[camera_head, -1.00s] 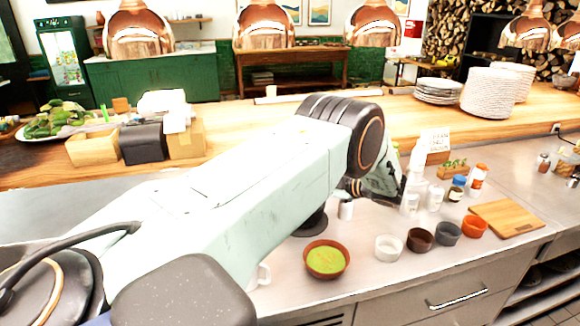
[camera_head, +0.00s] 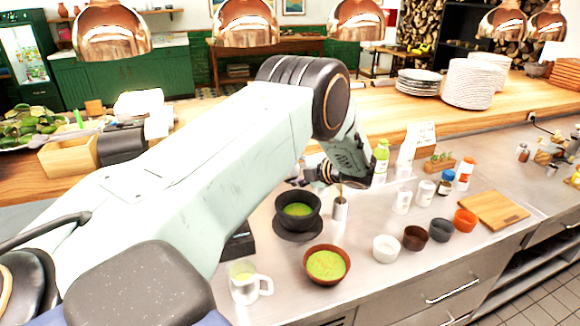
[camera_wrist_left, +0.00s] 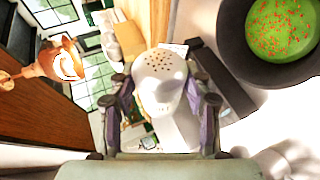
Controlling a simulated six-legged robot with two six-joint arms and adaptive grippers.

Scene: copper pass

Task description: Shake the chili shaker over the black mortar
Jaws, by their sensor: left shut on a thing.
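The black mortar (camera_head: 283,218) stands on the steel counter on a dark round base, with green contents. In the left wrist view the black mortar (camera_wrist_left: 237,50) is at the upper right, and red flecks lie on the green. My left gripper (camera_wrist_left: 161,98) is shut on the chili shaker (camera_wrist_left: 160,72), whose white lid with dark holes shows between the fingers, beside the mortar in that picture. In the head view my left gripper (camera_head: 322,174) is just right of and behind the mortar. The shaker cannot be made out there. My right gripper is not in view.
A brown bowl of green sauce (camera_head: 326,264), a white mug (camera_head: 245,286) and a white holder (camera_head: 340,209) stand near the mortar. Several small bowls, jars and a cutting board (camera_head: 494,210) are to the right. A green-capped bottle (camera_head: 381,158) stands near my wrist.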

